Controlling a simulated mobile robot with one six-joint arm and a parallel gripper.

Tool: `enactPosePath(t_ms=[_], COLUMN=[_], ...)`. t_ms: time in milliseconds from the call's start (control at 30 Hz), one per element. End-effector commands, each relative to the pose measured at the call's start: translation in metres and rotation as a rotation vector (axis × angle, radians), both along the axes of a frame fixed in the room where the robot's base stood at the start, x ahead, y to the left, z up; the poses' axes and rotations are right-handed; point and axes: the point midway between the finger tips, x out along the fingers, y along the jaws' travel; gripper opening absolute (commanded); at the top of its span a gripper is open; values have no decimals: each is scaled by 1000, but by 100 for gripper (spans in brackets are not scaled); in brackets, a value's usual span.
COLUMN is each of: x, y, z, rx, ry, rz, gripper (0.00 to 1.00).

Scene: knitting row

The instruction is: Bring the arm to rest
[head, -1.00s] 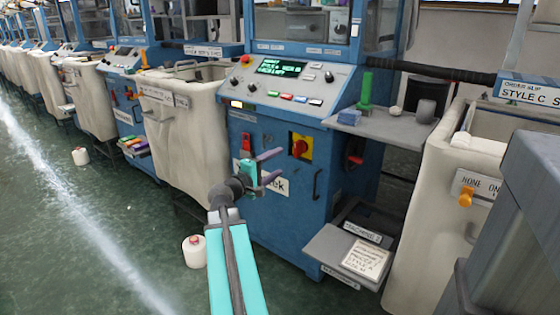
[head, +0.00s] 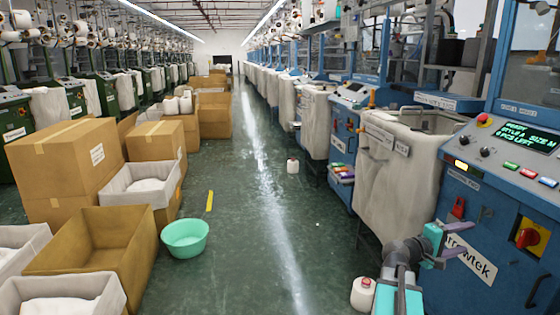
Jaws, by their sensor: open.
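My gripper (head: 458,244) is at the lower right of the head view, at the end of my teal and grey arm (head: 400,275). Its two purple-grey fingers are apart, with nothing seen between them. It shows in front of the blue knitting machine (head: 480,200), beside the white label on the machine's front. Whether the fingers touch the machine cannot be told.
A white bottle with a red cap (head: 364,294) stands on the floor left of my arm. A cloth bin (head: 395,190) hangs beside the machine.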

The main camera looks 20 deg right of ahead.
Motion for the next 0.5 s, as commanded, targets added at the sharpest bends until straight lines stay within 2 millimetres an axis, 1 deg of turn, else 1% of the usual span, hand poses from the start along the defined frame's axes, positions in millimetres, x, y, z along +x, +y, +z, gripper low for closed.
enactPosePath(t_ms=[33,100,167,200,300,367,400,467,500], x=[19,40,57,69,93,105,113,123,128], y=[12,27,40,50,76,92,104,121,133], z=[1,-8,-17,-25,-45,-58,-67,-81,-91], rx=[15,35,56,72,119,150,173,208,231], ry=[16,36,51,60,77,86,90,97,103], rz=[30,67,97,118,165,190,206,228,241], gripper=[59,59,59,59,59,59,59,59,59])
